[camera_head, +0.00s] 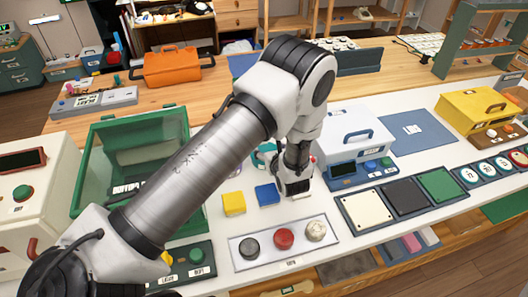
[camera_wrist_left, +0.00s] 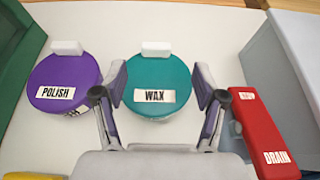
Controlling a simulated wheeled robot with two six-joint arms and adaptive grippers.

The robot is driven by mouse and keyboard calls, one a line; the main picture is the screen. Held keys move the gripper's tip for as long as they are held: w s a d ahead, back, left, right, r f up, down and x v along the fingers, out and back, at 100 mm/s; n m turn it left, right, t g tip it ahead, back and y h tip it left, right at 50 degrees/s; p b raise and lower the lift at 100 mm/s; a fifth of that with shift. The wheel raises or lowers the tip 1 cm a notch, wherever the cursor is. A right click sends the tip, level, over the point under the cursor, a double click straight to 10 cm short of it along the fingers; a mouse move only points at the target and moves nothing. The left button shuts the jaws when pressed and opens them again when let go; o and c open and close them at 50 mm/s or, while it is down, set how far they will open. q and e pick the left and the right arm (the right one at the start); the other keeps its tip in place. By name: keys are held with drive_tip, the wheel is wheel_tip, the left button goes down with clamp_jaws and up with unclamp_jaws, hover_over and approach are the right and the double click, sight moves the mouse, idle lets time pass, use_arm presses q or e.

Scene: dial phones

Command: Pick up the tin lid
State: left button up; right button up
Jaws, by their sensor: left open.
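A round teal tin labelled WAX (camera_wrist_left: 157,77) stands on the white counter in the left wrist view, with a teal lid and a white tab at its back edge. A round purple tin labelled POLISH (camera_wrist_left: 63,78) stands to its left, with a similar white tab. My left gripper (camera_wrist_left: 160,92) is open, with one finger on each side of the teal tin's front part and nothing gripped. In the head view my left gripper (camera_head: 294,186) points down at the counter, and my arm hides most of the tins. My right gripper is not in view.
A red block labelled DRAIN (camera_wrist_left: 265,132) lies close to the right finger. A yellow block (camera_head: 233,204) and a blue block (camera_head: 267,194) sit in front. A green clear-sided case (camera_head: 90,187) stands left, a white-topped box (camera_head: 350,127) right. A tray with three knobs (camera_head: 246,264) lies in front.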

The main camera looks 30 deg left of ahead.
use_arm(q)
drive_tip(key=p+x, duration=0.2)
drive_tip(key=x, duration=0.3)
drive_tip(key=shift+s+a, duration=0.1)
drive_tip(key=shift+a, duration=0.25)
drive_tip(key=shift+w+a+f, duration=0.25)
drive_tip(key=c, duration=1.2)
drive_tip(key=shift+r, duration=0.15)
